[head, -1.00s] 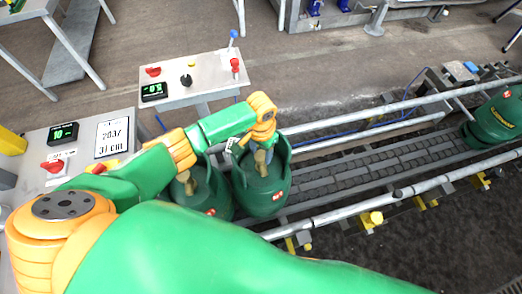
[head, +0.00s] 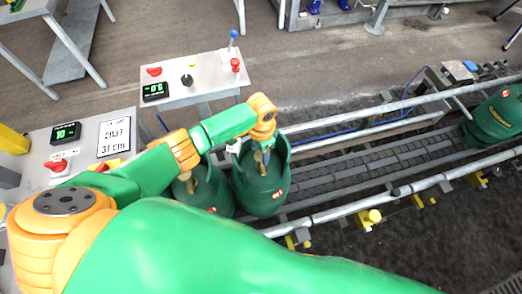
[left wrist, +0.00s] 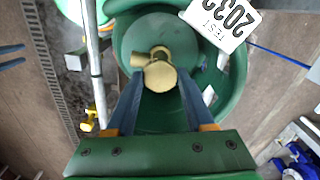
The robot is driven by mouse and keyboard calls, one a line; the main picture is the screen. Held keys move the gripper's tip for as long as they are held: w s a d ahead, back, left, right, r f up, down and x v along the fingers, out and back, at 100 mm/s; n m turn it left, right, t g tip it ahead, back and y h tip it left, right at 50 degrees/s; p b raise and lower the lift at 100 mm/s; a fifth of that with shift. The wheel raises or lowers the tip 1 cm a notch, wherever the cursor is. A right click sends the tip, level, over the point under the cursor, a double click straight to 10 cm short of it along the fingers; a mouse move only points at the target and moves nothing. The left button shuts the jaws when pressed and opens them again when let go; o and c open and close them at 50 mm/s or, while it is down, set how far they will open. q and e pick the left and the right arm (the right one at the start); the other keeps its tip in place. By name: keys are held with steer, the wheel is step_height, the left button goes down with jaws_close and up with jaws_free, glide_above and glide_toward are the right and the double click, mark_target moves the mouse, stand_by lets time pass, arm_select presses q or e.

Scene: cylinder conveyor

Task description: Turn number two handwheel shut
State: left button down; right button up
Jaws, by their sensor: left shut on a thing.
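A green gas cylinder (head: 262,192) stands on the conveyor, and a brass valve with a handwheel (left wrist: 160,76) sits inside its collar. My left gripper (left wrist: 158,88) reaches down into the collar and is shut on the brass handwheel, one finger on each side. In the head view the left gripper (head: 262,150) is above this cylinder, and the hand partly hides the valve. A second green cylinder (head: 213,195) stands close on its left, partly covered by my arm. I cannot read a cylinder number. My right gripper is not in view.
A white test tag (left wrist: 222,18) hangs at the collar. Another green cylinder (head: 494,122) stands far right on the conveyor (head: 385,160), between metal rails. A control box (head: 195,80) with knobs and a display is behind; another panel (head: 80,145) is at left.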

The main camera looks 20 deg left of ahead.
arm_select(q)
steer(key=shift+w, duration=0.1)
steer(key=shift+c, duration=1.4)
jaws_free()
step_height(320, 180, up, 7)
steer(key=shift+r+p, duration=0.1)
steer(key=shift+p, duration=0.25)
